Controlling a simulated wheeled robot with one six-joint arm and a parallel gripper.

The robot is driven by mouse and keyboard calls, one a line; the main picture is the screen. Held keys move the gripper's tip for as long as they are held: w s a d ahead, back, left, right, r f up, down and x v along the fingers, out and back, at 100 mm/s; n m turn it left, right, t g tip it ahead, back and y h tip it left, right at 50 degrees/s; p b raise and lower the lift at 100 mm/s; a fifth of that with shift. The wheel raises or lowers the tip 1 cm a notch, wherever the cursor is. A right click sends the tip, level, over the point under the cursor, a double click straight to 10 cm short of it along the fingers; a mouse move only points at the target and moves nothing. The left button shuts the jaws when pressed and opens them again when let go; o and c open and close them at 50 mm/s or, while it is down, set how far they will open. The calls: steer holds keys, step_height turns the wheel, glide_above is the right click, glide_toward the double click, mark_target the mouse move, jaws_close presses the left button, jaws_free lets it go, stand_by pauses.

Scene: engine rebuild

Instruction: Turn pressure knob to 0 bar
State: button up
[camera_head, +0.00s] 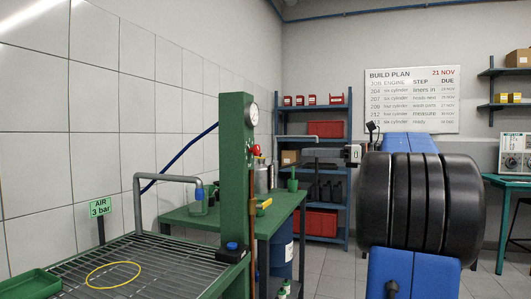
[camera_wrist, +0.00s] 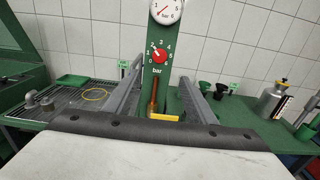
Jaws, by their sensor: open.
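The red pressure knob (camera_wrist: 159,56) sits on the green post (camera_wrist: 155,82) in the wrist view, with a white scale around it and "bar" below. A pale mark on the knob seems to point to the upper left, near 2; it is too small to be sure. A round white gauge (camera_wrist: 167,11) is above it, cut by the frame top; its reading is unclear. In the head view the knob (camera_head: 256,150) shows edge-on below the gauge (camera_head: 252,115). My gripper (camera_wrist: 161,74) is open and empty, its fingers on either side of the post in the picture, apart from the knob.
A yellow handle (camera_wrist: 165,118) sits low on the post. A sign (camera_head: 100,207) reads AIR 3 bar. A grated bench (camera_head: 140,262) with a yellow ring (camera_head: 113,275) stands left. A silver can (camera_wrist: 272,100) and green funnels stand on the green bench to the right.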

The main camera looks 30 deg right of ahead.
mark_target(259, 151)
steer(key=x, duration=1.7)
steer(key=shift+a, duration=0.1)
steer(key=c, duration=1)
